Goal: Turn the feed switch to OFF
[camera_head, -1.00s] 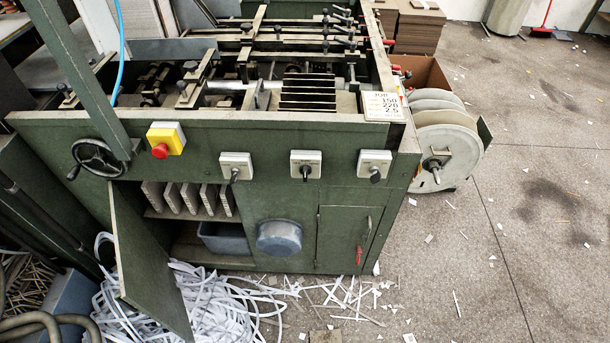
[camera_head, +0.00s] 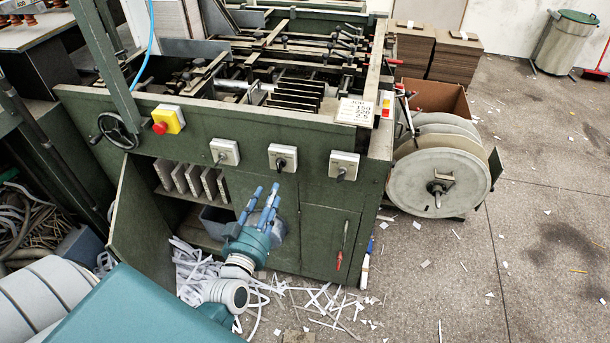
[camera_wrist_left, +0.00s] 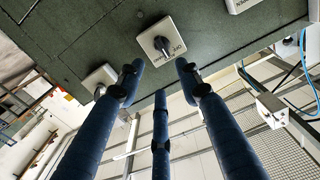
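Three white switch plates with dark knobs sit on the green machine's front panel: the left switch (camera_head: 224,152), middle switch (camera_head: 283,158) and right switch (camera_head: 343,166). Their labels are unreadable in the head view, so I cannot tell which is the feed switch. My left gripper (camera_head: 263,193) has its blue fingers pointing up, just below the middle switch. In the left wrist view, the fingers (camera_wrist_left: 158,78) are spread apart and empty. A plate with a dark knob (camera_wrist_left: 162,42) lies beyond their tips, with small "OFF" lettering. My right gripper is not in view.
A red-and-yellow stop button (camera_head: 166,121) and a handwheel (camera_head: 117,131) are left of the switches. An open cabinet door (camera_head: 143,215) hangs at lower left. White strips (camera_head: 195,270) litter the floor. A large reel (camera_head: 438,183) stands right. Floor at right is mostly clear.

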